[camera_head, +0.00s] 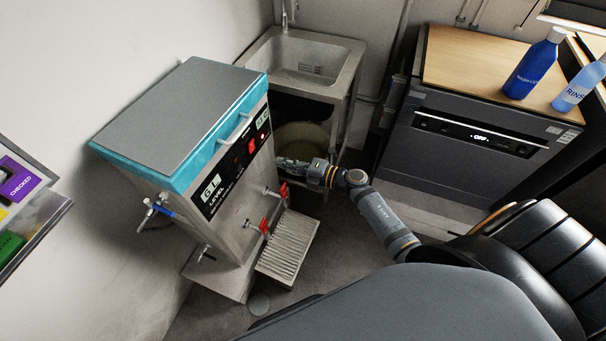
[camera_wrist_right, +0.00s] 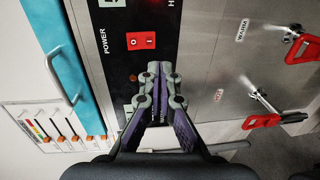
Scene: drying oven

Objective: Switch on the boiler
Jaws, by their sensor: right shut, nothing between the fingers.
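The boiler (camera_head: 170,120) is a steel box with a teal band under its grey lid and a black front panel. A red rocker power switch (camera_head: 251,146) sits on that panel. In the right wrist view the red switch (camera_wrist_right: 141,41) lies beside the word POWER, just beyond my fingertips. My right gripper (camera_head: 282,162) is in front of the panel, also seen in the right wrist view (camera_wrist_right: 158,70). Its fingers are together and empty, pointing at the panel close to the switch. Contact cannot be told. My left gripper is not in view.
Two red-handled taps (camera_wrist_right: 262,122) stick out of the boiler front, above a ribbed drip tray (camera_head: 288,240). A steel sink (camera_head: 345,50) stands behind. A grey appliance with a wooden top (camera_head: 480,60) holds two blue bottles (camera_head: 535,65). A black chair (camera_head: 550,250) is at the right.

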